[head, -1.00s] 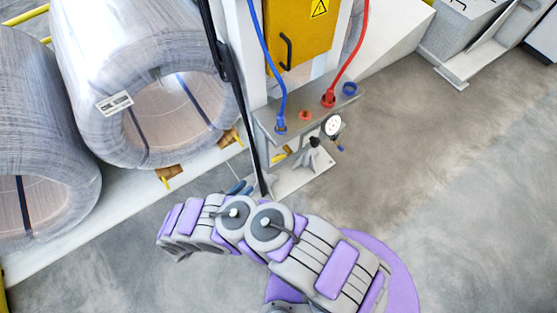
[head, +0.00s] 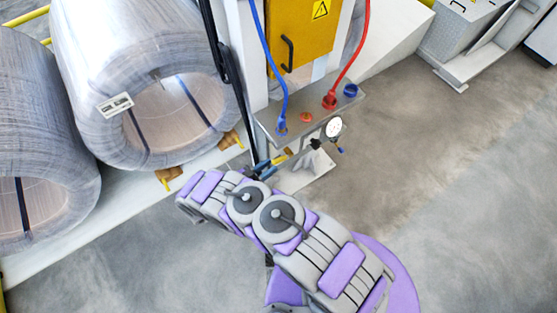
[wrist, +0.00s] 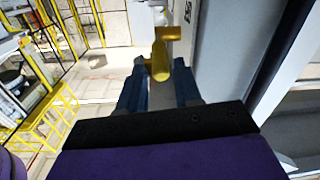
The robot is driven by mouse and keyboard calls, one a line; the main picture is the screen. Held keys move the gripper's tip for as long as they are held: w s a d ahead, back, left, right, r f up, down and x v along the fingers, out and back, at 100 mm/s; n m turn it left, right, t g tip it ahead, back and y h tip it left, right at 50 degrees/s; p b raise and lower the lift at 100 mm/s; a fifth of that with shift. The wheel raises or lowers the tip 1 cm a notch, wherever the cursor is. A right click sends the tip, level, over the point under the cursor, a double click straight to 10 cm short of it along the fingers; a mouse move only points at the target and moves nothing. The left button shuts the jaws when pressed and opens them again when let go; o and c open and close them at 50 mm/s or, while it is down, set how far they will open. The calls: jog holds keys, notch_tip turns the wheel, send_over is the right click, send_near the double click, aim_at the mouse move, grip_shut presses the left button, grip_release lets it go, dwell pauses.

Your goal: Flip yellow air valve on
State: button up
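The yellow air valve (head: 281,159) is below the grey panel shelf, at the lower side of the white column in the head view. In the wrist view its yellow handle (wrist: 161,62) shows in the upper middle, a crosspiece with a rounded part hanging down. My gripper (head: 266,169) has blue fingers that reach up to the valve. In the wrist view the fingers are apart, one on each side of the handle's lower part, with gaps visible. I cannot tell how deep the handle lies between them. My arm hides part of the floor below.
The grey shelf (head: 318,113) above the valve carries a blue hose (head: 276,70) and a red hose (head: 352,60). A round gauge (head: 334,127) is to the right of the valve. Large wrapped coils (head: 140,80) stand at left.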

aim_at(279, 160)
jog(key=shift+b+x, duration=0.45)
jog(key=shift+x, duration=2.35)
jog(key=shift+c, duration=0.2)
grip_shut()
jog(key=shift+a, duration=0.1)
